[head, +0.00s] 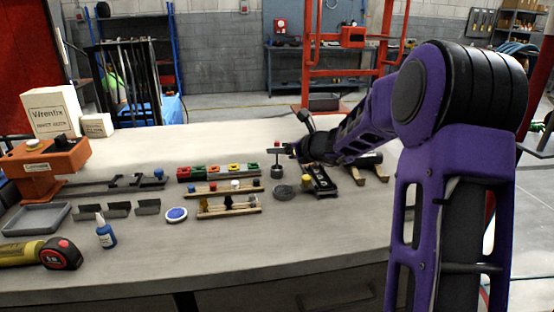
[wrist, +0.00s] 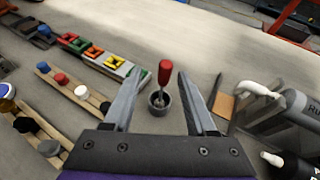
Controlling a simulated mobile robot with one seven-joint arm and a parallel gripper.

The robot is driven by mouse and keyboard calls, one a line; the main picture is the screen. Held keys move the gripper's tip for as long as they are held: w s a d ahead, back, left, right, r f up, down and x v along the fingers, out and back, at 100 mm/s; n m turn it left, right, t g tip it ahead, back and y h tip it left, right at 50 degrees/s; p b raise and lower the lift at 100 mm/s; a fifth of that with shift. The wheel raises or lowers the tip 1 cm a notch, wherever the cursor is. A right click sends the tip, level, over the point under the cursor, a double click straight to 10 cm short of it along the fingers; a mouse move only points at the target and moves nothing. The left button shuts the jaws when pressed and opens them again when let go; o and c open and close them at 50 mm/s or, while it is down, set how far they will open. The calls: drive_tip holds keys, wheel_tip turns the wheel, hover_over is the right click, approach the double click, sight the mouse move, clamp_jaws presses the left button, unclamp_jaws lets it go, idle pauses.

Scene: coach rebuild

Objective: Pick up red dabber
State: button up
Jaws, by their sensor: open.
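The red dabber (wrist: 165,72) has a red handle on a thin dark stem. It stands slightly tilted in a small grey cup (wrist: 158,104) on the bench. In the head view its red top (head: 277,144) shows at my fingers, above the cup (head: 277,172). My gripper (wrist: 158,82) is open, with one finger on each side of the dabber in the wrist view. No contact shows, and the exact depth is hard to tell. My gripper also shows in the head view (head: 280,150), pointing left.
A rail with coloured clips (head: 216,171) and wooden racks with small knobs (head: 225,190) lie to the left. A round grey disc (head: 285,191) lies in front. The bench behind is clear.

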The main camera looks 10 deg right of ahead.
drive_tip(key=shift+d+x, duration=0.15)
drive_tip(key=shift+x, duration=1.35)
drive_tip(key=shift+d+x, duration=0.15)
drive_tip(key=shift+x, duration=1.4)
drive_tip(key=shift+w+r, duration=0.1)
drive_tip(key=shift+c, duration=0.4)
clamp_jaws()
